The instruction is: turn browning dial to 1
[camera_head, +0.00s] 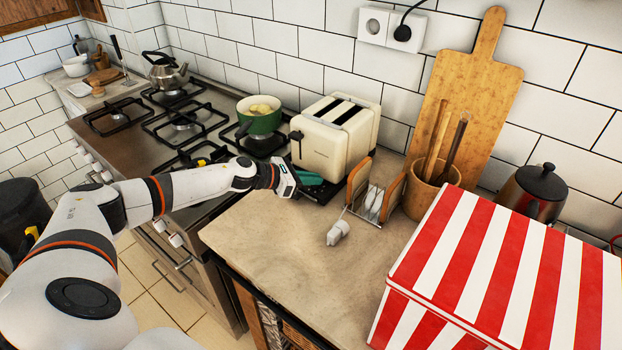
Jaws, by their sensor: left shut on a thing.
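The cream toaster (329,151) with two slots stands on the counter against the tiled wall, right of the stove. A dark lever (296,136) sticks out of its left end. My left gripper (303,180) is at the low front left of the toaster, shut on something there. The browning dial is hidden behind the gripper, so its setting cannot be read. My right gripper is not in view.
A wooden rack with white pieces (362,178) stands close right of the toaster. A green pot (259,121) sits on the stove at its left. A red-and-white striped box (480,260) fills the right front. The counter's front left (260,225) is clear.

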